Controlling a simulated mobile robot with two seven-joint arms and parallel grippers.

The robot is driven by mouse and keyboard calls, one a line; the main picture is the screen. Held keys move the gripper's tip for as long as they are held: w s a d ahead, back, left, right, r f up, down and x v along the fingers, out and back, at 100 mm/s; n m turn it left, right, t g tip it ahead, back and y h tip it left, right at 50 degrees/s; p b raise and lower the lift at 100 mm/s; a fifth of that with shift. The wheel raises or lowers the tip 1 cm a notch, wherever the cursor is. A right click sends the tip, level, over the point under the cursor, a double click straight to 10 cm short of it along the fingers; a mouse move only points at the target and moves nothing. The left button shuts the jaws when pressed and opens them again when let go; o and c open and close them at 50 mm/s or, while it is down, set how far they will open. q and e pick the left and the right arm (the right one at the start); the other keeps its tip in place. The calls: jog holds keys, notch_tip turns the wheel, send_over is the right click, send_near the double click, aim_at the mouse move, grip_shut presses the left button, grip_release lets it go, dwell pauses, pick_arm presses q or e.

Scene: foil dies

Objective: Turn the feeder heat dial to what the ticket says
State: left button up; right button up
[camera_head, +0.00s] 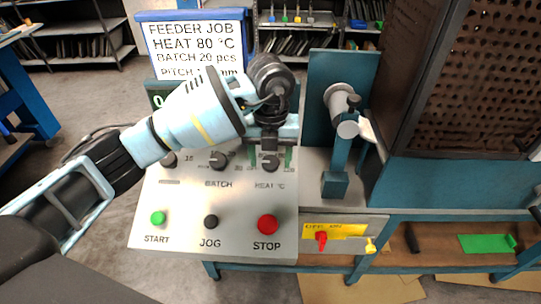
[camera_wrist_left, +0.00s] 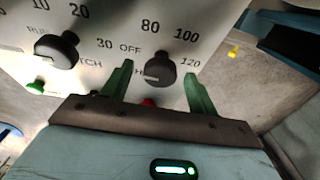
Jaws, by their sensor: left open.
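The job ticket (camera_head: 195,48) stands behind the feeder panel and reads HEAT 80 °C. The black heat dial (camera_head: 270,163) is at the panel's upper right; it also shows in the left wrist view (camera_wrist_left: 159,70), with OFF, 80, 100 and 120 printed around it. I cannot clearly tell which mark it points at. My left gripper (camera_head: 271,156) is open, its green fingers on either side of the dial. In the left wrist view the fingertips (camera_wrist_left: 158,68) show gaps to the dial. My right gripper is not in view.
The batch dial (camera_head: 218,160) is left of the heat dial. Below are a green START button (camera_head: 158,218), black JOG button (camera_head: 211,221) and red STOP button (camera_head: 267,224). A blue post with a metal cylinder (camera_head: 341,100) stands close on the right.

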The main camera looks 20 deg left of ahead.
pick_arm(q)
jog(key=shift+c, duration=0.5)
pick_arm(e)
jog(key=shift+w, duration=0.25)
pick_arm(q)
jog(key=c, duration=0.9)
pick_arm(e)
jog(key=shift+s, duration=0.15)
